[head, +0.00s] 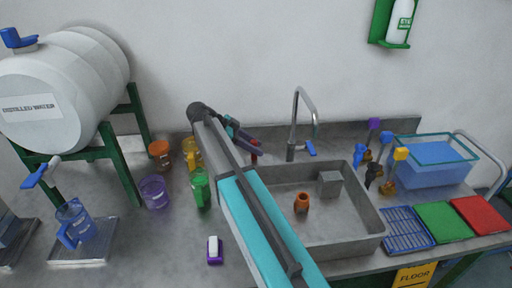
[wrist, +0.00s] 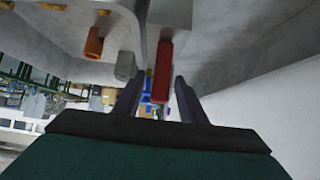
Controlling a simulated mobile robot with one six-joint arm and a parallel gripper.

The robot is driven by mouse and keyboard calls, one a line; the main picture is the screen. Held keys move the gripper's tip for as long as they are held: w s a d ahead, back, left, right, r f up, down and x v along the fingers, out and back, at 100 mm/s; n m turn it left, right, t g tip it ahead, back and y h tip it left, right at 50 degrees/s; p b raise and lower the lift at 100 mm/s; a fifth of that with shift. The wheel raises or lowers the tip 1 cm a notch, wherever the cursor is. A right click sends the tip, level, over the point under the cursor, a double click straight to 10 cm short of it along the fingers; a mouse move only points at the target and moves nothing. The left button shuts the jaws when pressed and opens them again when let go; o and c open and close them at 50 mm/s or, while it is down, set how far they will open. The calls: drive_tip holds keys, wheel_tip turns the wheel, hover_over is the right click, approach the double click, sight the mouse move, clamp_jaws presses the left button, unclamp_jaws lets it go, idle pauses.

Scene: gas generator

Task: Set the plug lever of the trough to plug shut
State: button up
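The trough (head: 368,216) is a grey metal basin set in the counter. A red lever (head: 254,157), apparently its plug lever, shows at the trough's back left, partly behind my arm. In the wrist view the red lever (wrist: 162,71) stands out between and just beyond the fingertips of my gripper. My gripper (wrist: 157,88) is open, with a gap visible on both sides of the lever. In the head view my gripper (head: 243,134) is by the lever, partly hidden by my arm. I cannot tell whether the lever is set open or shut.
In the trough are an orange cup (head: 301,203) and a grey block (head: 330,183). A tap (head: 297,125) with a blue handle stands behind it. Coloured cups, including a green one (head: 200,188), stand left of my arm. Several coloured valves (head: 372,170) stand right of the trough.

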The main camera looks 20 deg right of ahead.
drive_tip(key=p+v, duration=0.3)
drive_tip(key=v, duration=1)
drive_tip(key=shift+r, duration=0.15)
drive_tip(key=shift+s+a, duration=0.1)
drive_tip(key=shift+a, duration=0.1)
idle(0.4)
